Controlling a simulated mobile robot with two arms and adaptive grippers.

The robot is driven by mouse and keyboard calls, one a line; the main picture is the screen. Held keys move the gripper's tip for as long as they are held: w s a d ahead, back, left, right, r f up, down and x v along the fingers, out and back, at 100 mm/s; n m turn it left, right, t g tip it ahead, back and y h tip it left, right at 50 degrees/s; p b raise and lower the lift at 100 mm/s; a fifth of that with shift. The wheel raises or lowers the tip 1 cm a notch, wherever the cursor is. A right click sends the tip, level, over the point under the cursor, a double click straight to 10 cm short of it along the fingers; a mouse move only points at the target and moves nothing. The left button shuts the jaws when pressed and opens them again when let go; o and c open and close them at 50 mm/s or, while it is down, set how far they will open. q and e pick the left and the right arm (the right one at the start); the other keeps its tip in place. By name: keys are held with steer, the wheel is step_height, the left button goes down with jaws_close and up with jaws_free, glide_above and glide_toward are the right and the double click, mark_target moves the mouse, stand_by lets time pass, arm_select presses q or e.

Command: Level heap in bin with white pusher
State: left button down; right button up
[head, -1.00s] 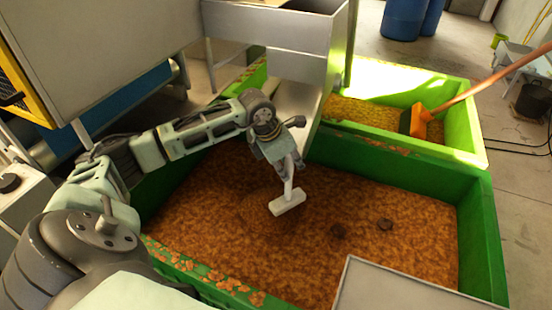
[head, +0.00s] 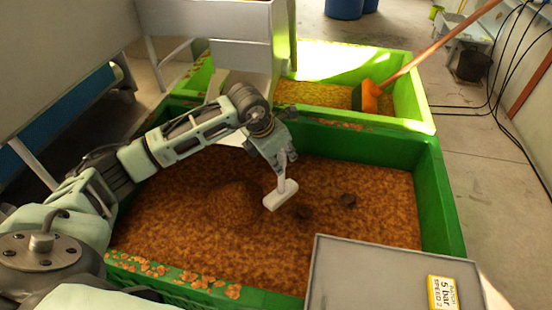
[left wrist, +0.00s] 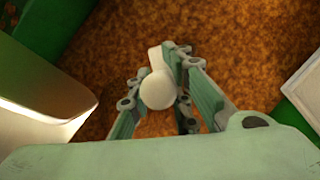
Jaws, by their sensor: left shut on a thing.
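The white pusher (head: 281,194) is a short handle with a flat crossbar head. My left gripper (head: 285,160) is shut on its handle, and the head hangs down over the brown crumbly material. In the left wrist view the pusher's round handle end (left wrist: 158,90) sits between the fingers (left wrist: 160,88). The green bin (head: 443,200) holds the material, with a low heap (head: 228,203) left of the pusher. I cannot tell whether the pusher head touches the surface. My right gripper is not in view.
A grey chute (head: 240,70) stands behind the bin. A second green bin (head: 408,98) holds an orange brush (head: 368,97). A grey box (head: 385,280) blocks the front right. Crumbs lie on the front rim.

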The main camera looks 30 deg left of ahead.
arm_select(q)
steer(key=r+p, duration=0.1)
steer(key=r, duration=0.1)
steer(key=r+p, duration=0.1)
steer(key=r, duration=0.2)
steer(key=d+r+p, duration=0.1)
steer(key=r+p, duration=0.1)
steer(key=shift+r, duration=0.3)
stand_by(1.0)
steer(key=s+d+r+m+g, duration=0.1)
steer(key=s+d+m+g, duration=0.1)
steer(key=s+m, duration=0.4)
steer(key=s+d+r+m+g+y, duration=0.1)
steer(key=s+m, duration=0.6)
steer(key=m, duration=0.7)
steer(key=s+d+r+m+g, duration=0.3)
steer(key=s+m+g, duration=0.2)
steer(key=m, duration=0.5)
steer(key=shift+s+r+m+y, duration=0.2)
steer(key=shift+s+m+y, duration=0.1)
steer(key=shift+s, duration=0.9)
steer(key=shift+w, duration=0.1)
